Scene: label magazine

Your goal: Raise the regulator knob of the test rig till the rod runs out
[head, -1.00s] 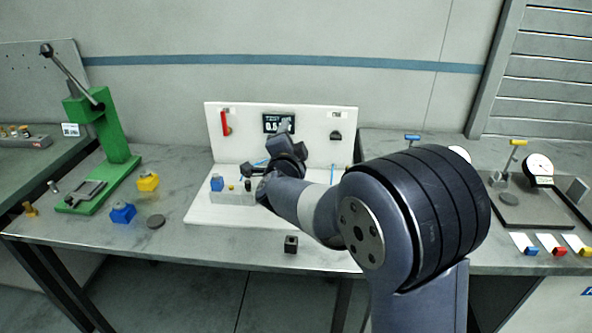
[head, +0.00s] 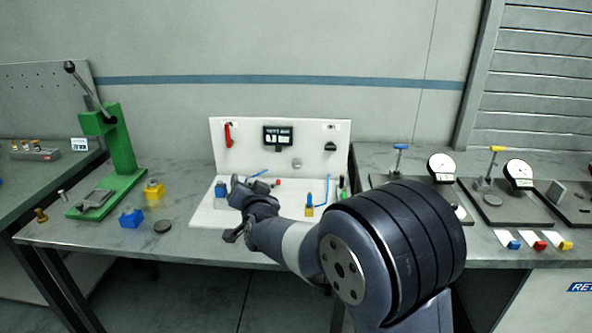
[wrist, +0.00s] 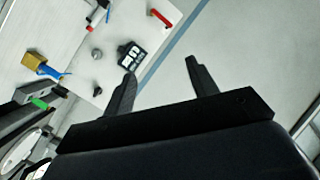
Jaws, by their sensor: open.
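The test rig is a white upright panel (head: 245,158) on a white base. It carries a black display (head: 278,136) with digits too small to read surely, a red handle (head: 228,134), a round grey knob (head: 297,163) and a dark knob (head: 330,147). I cannot tell for sure which knob is the regulator. In the wrist view the grey knob (wrist: 97,53) and display (wrist: 131,57) lie beyond my gripper (wrist: 161,67), which is open and empty, touching nothing. A yellow block (head: 309,211) with a blue part stands on the base; I cannot make out the rod.
A green lever press (head: 122,145) stands at the left, with blue (head: 131,218) and yellow (head: 154,189) blocks beside it. Dial gauge stands (head: 518,172) stand at the right.

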